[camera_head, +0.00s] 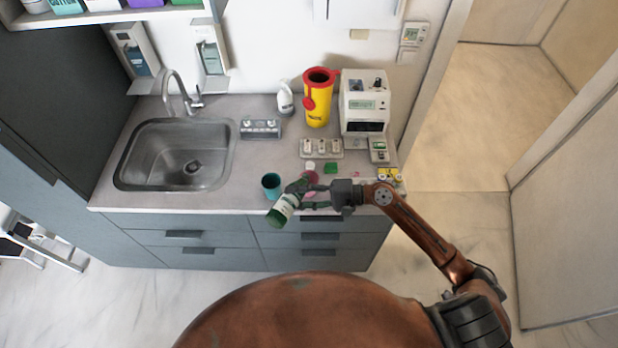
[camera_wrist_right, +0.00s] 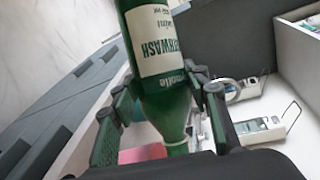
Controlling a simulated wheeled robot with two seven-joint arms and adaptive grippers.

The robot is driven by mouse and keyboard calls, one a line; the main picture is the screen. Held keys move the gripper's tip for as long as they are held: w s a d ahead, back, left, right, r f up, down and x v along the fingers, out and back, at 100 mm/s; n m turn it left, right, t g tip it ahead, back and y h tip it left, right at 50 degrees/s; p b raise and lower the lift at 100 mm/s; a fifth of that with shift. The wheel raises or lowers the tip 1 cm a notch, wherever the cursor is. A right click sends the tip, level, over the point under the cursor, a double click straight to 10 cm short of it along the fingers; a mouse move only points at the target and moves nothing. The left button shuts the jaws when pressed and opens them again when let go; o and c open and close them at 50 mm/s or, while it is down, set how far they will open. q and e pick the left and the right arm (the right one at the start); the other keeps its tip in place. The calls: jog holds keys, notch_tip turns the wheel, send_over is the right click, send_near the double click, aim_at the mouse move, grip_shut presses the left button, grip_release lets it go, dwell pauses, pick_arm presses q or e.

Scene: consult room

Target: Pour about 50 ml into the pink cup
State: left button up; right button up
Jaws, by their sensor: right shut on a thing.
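My right gripper (camera_head: 308,195) is shut on a green bottle (camera_head: 284,208) with a white label, held over the front edge of the counter. The bottle is strongly tilted, its green base towards the lower left. In the right wrist view the bottle (camera_wrist_right: 160,60) fills the space between my fingers (camera_wrist_right: 160,110), its label upside down and its neck low in the picture. The pink cup (camera_head: 311,177) is partly hidden behind the bottle neck and gripper; a pink patch (camera_wrist_right: 142,154) shows beside the neck in the wrist view. No liquid can be made out. My left gripper is not in view.
A teal cup (camera_head: 271,181) stands just left of the bottle. A small green item (camera_head: 330,168) and a white round item (camera_head: 310,165) lie behind. A yellow bin (camera_head: 318,104), a white device (camera_head: 365,104) and a sink (camera_head: 177,155) are further off.

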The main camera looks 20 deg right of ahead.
jog(key=shift+r, duration=0.1)
dwell(0.7)
jog(key=shift+s+a+f+n+h, duration=0.1)
jog(key=shift+f+n+h, duration=0.05)
jog(key=shift+f+n, duration=0.2)
jog(key=shift+s+a+f+n+h, duration=0.1)
jog(key=shift+f+n+h, duration=0.05)
jog(key=shift+f+n, duration=0.2)
jog(key=shift+r+n+t+h, duration=0.2)
jog(key=shift+n+t+h, duration=0.1)
jog(key=shift+n, duration=0.1)
jog(key=shift+s+a+f+n+h, duration=0.1)
jog(key=shift+f+n+h, duration=0.2)
jog(key=shift+f, duration=0.05)
dwell(1.0)
